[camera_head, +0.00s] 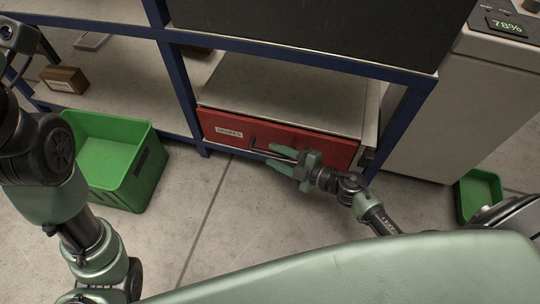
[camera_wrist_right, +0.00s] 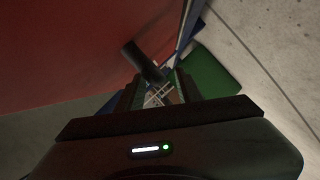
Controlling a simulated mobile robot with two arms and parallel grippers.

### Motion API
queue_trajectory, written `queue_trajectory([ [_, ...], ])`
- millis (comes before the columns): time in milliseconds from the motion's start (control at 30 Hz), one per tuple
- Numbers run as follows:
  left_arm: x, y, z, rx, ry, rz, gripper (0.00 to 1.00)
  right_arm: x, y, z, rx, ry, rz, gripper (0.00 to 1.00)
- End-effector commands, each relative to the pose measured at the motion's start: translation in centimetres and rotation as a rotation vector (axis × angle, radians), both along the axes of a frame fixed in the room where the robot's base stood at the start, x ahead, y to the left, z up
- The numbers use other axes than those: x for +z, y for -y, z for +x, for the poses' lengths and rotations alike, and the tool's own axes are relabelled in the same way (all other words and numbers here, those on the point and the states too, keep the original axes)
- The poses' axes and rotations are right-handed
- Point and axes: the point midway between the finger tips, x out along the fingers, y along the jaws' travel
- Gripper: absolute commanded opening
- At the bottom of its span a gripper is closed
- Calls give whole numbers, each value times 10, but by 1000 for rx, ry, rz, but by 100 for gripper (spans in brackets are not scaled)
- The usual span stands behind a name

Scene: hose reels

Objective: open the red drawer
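The red drawer (camera_head: 310,147) has a white "SPARES" label and sits low in a blue-framed shelf unit; its front appears flush with the cabinet. Its dark bar handle (camera_head: 258,149) stands out from the front. My right gripper (camera_head: 270,156) is at the handle, fingers pointing left, one on each side of the bar. In the right wrist view the fingers (camera_wrist_right: 158,88) are apart, with the dark handle (camera_wrist_right: 145,62) showing just beyond and between them; contact is unclear. The red front (camera_wrist_right: 70,50) fills the upper left there. My left arm shows at left, but its gripper is out of view.
A green bin (camera_head: 125,165) stands on the floor at left, and a smaller green bin (camera_head: 480,192) at right. A blue shelf post (camera_head: 405,115) and a grey cabinet (camera_head: 435,120) flank the drawer's right side. Floor before the drawer is clear.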

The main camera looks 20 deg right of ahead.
Motion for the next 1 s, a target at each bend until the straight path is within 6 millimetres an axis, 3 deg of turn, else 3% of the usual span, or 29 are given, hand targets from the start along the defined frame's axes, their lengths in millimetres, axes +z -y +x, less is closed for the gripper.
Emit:
queue_trajectory([
  [200,1,1,-8,2,27,2,0,-5,-13,17,0,1,1,36],
  [467,3,1,-9,2,30,2,0,-5,-14,18,0,-1,2,36],
  [500,3,1,-9,2,30,2,0,-5,-14,18,0,-1,2,33],
  [633,3,1,-9,2,30,2,0,-5,-14,18,0,-1,2,0],
  [1000,3,1,-9,1,30,2,0,-5,-13,17,-1,-2,1,0],
])
